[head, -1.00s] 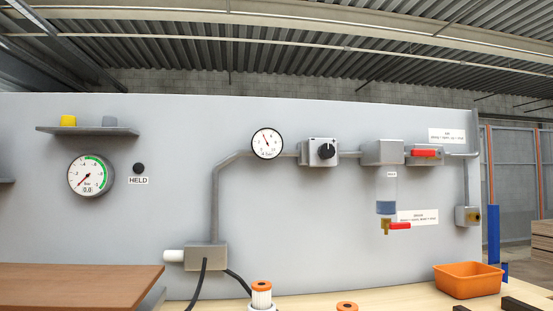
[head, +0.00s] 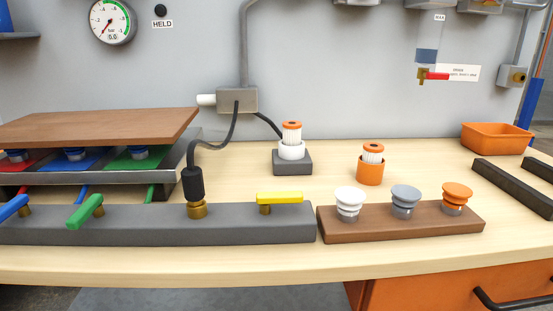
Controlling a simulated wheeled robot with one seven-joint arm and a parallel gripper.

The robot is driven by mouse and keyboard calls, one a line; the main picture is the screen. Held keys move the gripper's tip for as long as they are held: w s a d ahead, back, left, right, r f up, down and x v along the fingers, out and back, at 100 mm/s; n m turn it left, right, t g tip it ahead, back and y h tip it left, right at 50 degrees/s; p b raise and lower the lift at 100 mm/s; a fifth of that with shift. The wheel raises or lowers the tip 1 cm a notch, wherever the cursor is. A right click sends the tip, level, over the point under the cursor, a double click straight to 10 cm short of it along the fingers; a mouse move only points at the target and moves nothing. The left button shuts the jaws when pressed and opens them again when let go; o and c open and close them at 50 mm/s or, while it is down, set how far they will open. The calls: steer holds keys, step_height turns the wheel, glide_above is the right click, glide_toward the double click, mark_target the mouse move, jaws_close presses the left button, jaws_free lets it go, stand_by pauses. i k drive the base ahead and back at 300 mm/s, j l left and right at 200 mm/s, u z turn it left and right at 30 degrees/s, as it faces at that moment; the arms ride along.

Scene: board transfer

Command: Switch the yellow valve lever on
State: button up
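The yellow valve lever (head: 280,198) sits on top of the long grey manifold block (head: 150,225), right of a black hose with a brass fitting (head: 197,208). The lever lies level, pointing right along the block from its brass stem. A green lever (head: 86,211) and a blue lever (head: 13,208) on the same block stand turned at an angle, toward the upper right in the picture. A red part is partly visible behind them. My gripper is in neither head view.
A brown board (head: 100,127) lies over red, blue and green cups at left. A wooden block (head: 400,222) with white, grey and orange suction cups stands right of the manifold. Orange-topped filters (head: 291,133) stand behind. An orange bin (head: 496,138) is at right.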

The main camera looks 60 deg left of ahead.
mark_target(264, 199)
steer(key=u, duration=2.45)
